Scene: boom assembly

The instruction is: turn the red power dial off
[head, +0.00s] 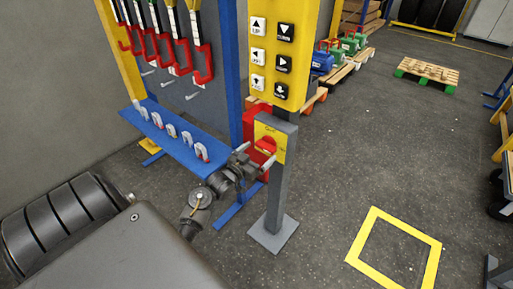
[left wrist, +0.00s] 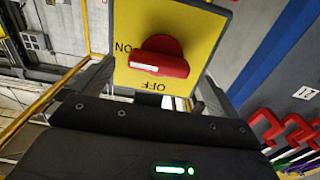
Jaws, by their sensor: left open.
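The red power dial (head: 267,145) sits on a yellow plate (head: 277,128) on a grey post. In the left wrist view the red dial (left wrist: 165,57) is close, and its white mark points left toward the ON label (left wrist: 123,48). The OFF label (left wrist: 156,86) is at the lower part of the yellow plate (left wrist: 190,25) there. Both labels appear upside down. My left gripper (head: 254,157) is open in front of the plate, its fingers apart to either side of the dial, with nothing between them gripped. My right gripper is not in view.
A yellow panel with black and white arrow buttons (head: 284,61) rises above the dial. A blue shelf (head: 172,135) with several shackles and red hooks (head: 203,64) stand at left. A yellow floor square (head: 396,245) lies at right, with open floor around it.

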